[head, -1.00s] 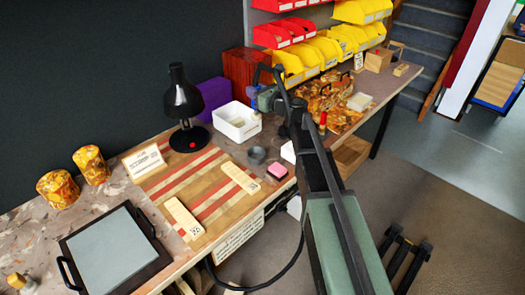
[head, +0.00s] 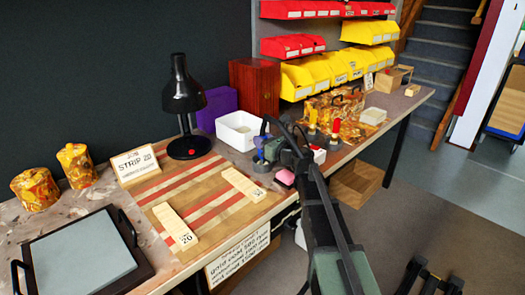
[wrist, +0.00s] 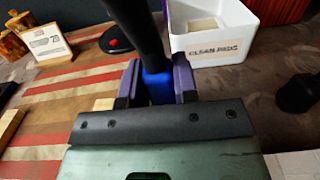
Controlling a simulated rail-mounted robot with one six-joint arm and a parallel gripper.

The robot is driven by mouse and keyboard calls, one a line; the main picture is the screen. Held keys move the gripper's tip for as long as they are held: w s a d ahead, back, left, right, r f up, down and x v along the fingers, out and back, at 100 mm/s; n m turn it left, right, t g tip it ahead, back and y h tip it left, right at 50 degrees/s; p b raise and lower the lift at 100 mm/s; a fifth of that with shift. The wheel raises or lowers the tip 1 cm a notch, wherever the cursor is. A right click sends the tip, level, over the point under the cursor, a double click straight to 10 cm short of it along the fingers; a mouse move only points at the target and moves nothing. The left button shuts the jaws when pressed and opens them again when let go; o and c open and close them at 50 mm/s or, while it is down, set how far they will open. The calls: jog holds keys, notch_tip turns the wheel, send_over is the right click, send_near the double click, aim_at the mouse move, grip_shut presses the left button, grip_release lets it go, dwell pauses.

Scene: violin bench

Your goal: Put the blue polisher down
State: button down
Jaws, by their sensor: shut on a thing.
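My gripper (head: 262,147) is shut on the blue polisher (head: 263,129). In the wrist view the blue part of the polisher (wrist: 158,88) sits between the two purple-grey fingers, with a dark shaft rising past it.
A white clean-pads tub (head: 238,131) stands just behind the gripper. A black lamp (head: 182,100) is to the left, and a pink block (head: 285,178) lies close in front. A red polisher (head: 336,127) stands farther right. The striped board (head: 190,185) has bare areas.

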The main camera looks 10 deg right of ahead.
jog(key=shift+r, duration=0.1)
jog(key=c, duration=1.3)
grip_release()
jog(key=shift+f, duration=0.2)
jog(key=shift+c, duration=0.2)
jog(key=o, duration=0.5)
jog(key=shift+c, duration=0.2)
jog(key=shift+r, duration=0.1)
jog(key=shift+s+r+p, duration=0.15)
jog(key=shift+r+p, duration=0.05)
jog(key=shift+p, duration=0.15)
jog(key=v, duration=1.2)
jog(key=shift+f, duration=0.1)
